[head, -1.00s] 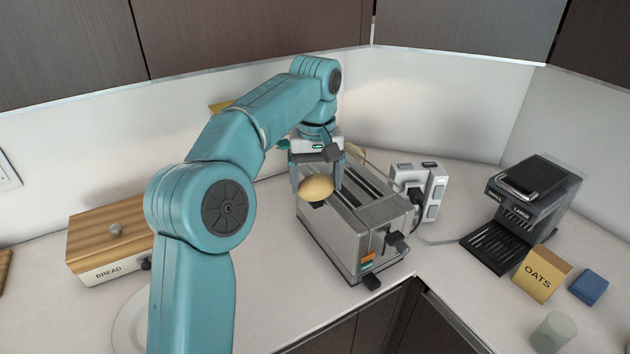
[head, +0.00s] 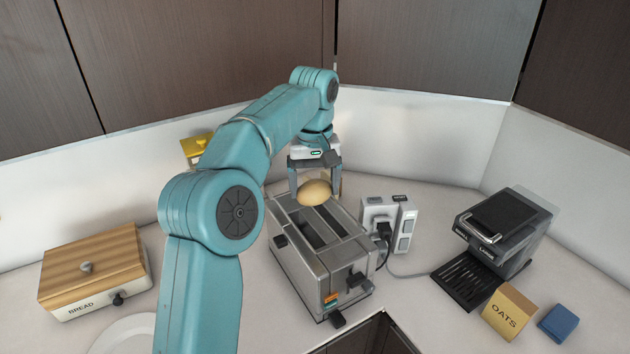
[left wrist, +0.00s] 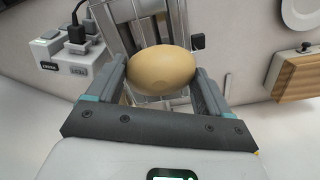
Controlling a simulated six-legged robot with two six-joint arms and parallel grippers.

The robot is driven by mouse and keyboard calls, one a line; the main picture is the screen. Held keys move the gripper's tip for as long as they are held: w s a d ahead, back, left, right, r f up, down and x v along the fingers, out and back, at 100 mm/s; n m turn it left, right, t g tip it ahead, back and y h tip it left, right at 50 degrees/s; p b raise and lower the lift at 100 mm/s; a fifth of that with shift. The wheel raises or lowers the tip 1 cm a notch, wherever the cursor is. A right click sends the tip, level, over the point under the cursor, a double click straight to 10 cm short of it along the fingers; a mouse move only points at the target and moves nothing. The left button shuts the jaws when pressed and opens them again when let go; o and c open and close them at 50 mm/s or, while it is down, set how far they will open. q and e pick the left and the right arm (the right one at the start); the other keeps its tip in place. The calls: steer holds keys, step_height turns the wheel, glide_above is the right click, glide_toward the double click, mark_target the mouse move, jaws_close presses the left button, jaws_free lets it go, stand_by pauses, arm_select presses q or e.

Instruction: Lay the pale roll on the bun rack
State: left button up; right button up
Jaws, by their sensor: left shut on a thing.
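The pale roll (head: 314,193) is a smooth tan oval. My left gripper (head: 315,192) is shut on it, one finger at each end, and holds it at the far end of the steel toaster (head: 350,256). The left wrist view shows the roll (left wrist: 161,71) between both fingers, with the toaster (left wrist: 174,15) beyond it. Pale bars show just past the roll there, but I cannot tell whether they are the bun rack. I cannot make out the rack clearly in either view. My right gripper is not in view.
A white power strip (head: 403,228) with a plug stands right of the toaster. A coffee machine (head: 500,232), an oats box (head: 507,311) and a blue block (head: 559,323) are further right. A bread box (head: 95,270) and a plate (head: 122,335) are at left. A yellow object (head: 194,149) is behind my arm.

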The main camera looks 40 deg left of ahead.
mark_target(310, 202)
arm_select(q)
steer(key=shift+s+a+r, duration=0.25)
steer(key=shift+s+a, duration=0.15)
steer(key=shift+s, duration=0.15)
steer(key=shift+w+d+f, duration=0.1)
steer(key=shift+w+d, duration=0.15)
steer(key=shift+w, duration=0.2)
steer(key=shift+s+a+f+b, duration=0.2)
steer(key=shift+s+f+b, duration=0.15)
steer(key=shift+f, duration=0.05)
steer(key=f, duration=0.1)
steer(key=f+b, duration=0.2)
steer(key=shift+w+d, duration=0.15)
steer(key=shift+w, duration=0.1)
steer(key=shift+s+f+b, duration=0.2)
steer(key=shift+f+b, duration=0.35)
steer(key=shift+f, duration=0.1)
step_height(310, 202, down, 2)
steer(key=shift+f+b, duration=0.25)
steer(key=shift+b, duration=0.6)
steer(key=shift+w, duration=0.15)
